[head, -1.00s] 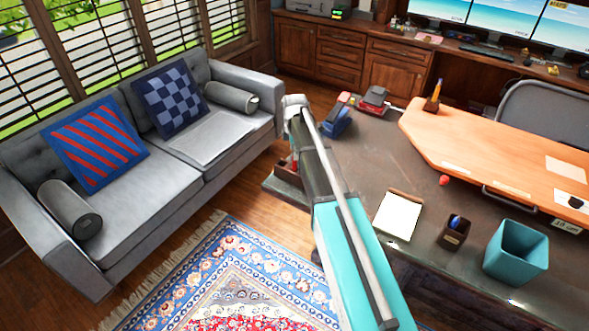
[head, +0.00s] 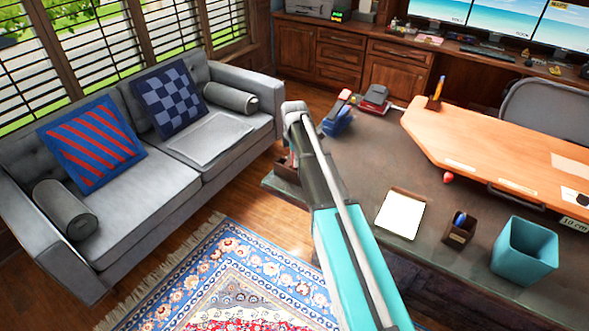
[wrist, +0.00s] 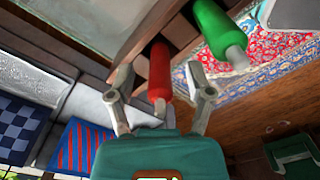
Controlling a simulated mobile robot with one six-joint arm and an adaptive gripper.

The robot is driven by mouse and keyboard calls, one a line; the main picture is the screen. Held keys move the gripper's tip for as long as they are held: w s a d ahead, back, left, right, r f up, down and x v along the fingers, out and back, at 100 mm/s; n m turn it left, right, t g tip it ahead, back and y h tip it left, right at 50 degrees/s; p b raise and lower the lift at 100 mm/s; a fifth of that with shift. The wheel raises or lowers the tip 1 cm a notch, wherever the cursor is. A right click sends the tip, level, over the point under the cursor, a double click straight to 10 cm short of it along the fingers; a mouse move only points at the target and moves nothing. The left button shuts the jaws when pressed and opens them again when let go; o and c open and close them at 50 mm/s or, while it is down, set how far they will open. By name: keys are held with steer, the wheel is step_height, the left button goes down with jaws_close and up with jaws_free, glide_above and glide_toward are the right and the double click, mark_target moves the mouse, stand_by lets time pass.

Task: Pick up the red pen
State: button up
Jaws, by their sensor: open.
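In the wrist view the red pen (wrist: 159,72) sticks out of a wooden holder (wrist: 160,35), its tip pointing toward my gripper (wrist: 159,93). My gripper is open, with one finger on each side of the red pen. Gaps show between the pen and both fingers. A green pen (wrist: 221,36) sticks out of the same holder, to the right of the red one and beyond the right finger. In the head view my arm hides the gripper and the red pen; part of the wooden holder (head: 286,170) shows at the desk's left end.
The dark desk (head: 365,165) carries a blue stapler (head: 338,122), a notepad (head: 401,212), a small pen cup (head: 459,230) and a teal bin (head: 525,250). A grey sofa (head: 150,200) stands left, with a patterned rug (head: 230,280) on the floor.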

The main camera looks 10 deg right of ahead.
steer(key=shift+f, duration=0.5)
jaws_close()
stand_by(0.4)
